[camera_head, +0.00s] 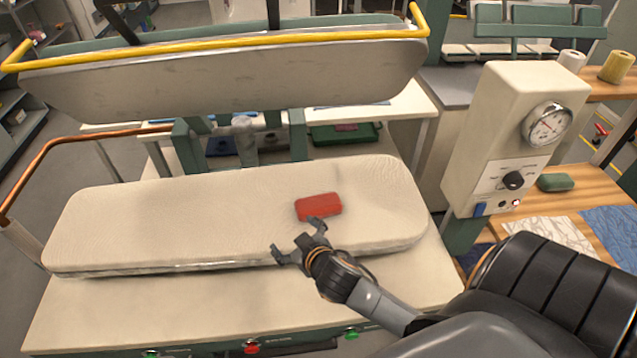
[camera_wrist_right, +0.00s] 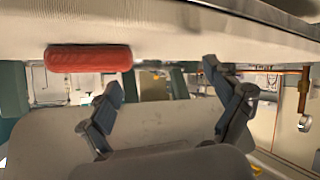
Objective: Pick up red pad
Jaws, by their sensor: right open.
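The red pad (camera_head: 318,206) is a small rounded block lying on the right part of the cream padded pressing board (camera_head: 150,215). My right gripper (camera_head: 294,238) is open and empty at the board's front edge, just in front of the pad. Its right-hand finger appears close to the pad's near side; I cannot tell if they touch. In the right wrist view the red pad (camera_wrist_right: 88,58) is at upper left, outside the space between the spread fingers of the right gripper (camera_wrist_right: 168,85). My left gripper is not in view.
A raised press head (camera_head: 220,78) with a yellow rail hangs above and behind the board. A control box with a gauge (camera_head: 510,135) stands at right. A green block (camera_head: 556,182) lies on the wooden table. The board left of the pad is clear.

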